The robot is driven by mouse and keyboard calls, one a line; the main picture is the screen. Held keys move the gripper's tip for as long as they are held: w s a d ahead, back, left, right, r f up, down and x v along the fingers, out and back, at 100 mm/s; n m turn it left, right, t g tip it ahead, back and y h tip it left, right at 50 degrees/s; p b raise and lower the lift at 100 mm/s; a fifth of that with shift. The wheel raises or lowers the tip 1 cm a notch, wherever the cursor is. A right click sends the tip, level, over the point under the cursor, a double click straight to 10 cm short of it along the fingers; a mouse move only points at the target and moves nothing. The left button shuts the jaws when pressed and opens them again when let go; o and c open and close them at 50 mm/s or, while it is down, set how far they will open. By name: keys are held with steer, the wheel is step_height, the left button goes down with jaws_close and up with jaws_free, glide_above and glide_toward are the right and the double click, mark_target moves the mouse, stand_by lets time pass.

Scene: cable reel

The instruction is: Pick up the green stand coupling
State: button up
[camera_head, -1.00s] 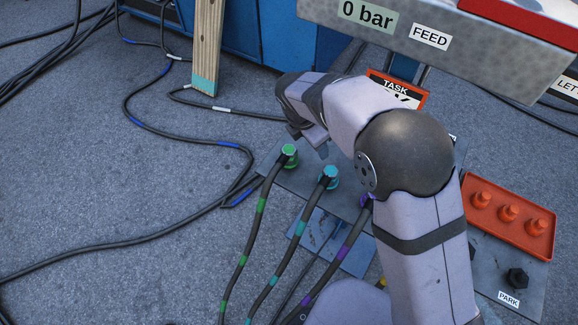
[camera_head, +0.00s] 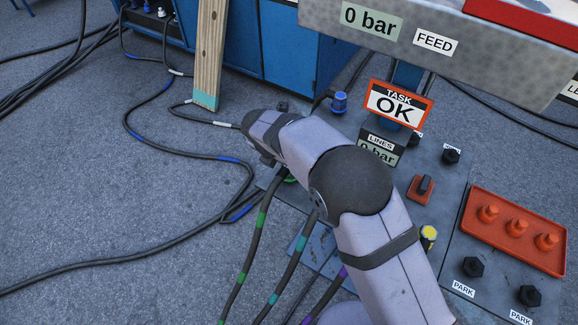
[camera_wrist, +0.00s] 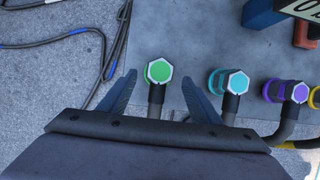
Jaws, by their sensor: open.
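The green stand coupling (camera_wrist: 159,71) has a green cap with a pale hexagonal rim and a dark cable. In the wrist view it lies between the two fingers of my gripper (camera_wrist: 158,80). The gripper is open, with a gap on each side of the coupling. I cannot tell how far above it the fingers are. In the head view my arm covers most of the green coupling (camera_head: 290,180), and the fingers are hidden too.
To its right in the wrist view stand a cyan coupling (camera_wrist: 237,82), close to the right finger, and a purple coupling (camera_wrist: 299,92). A task sign (camera_head: 396,104) reads OK. An orange tray (camera_head: 515,228) holds several orange caps. Loose cables lie left on the floor.

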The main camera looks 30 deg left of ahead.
steer(key=shift+x, duration=2.3)
steer(key=shift+w, duration=0.1)
steer(key=shift+a+r, duration=0.1)
steer(key=c, duration=1.2)
steer(key=shift+c, duration=0.2)
steer(key=shift+r, duration=0.1)
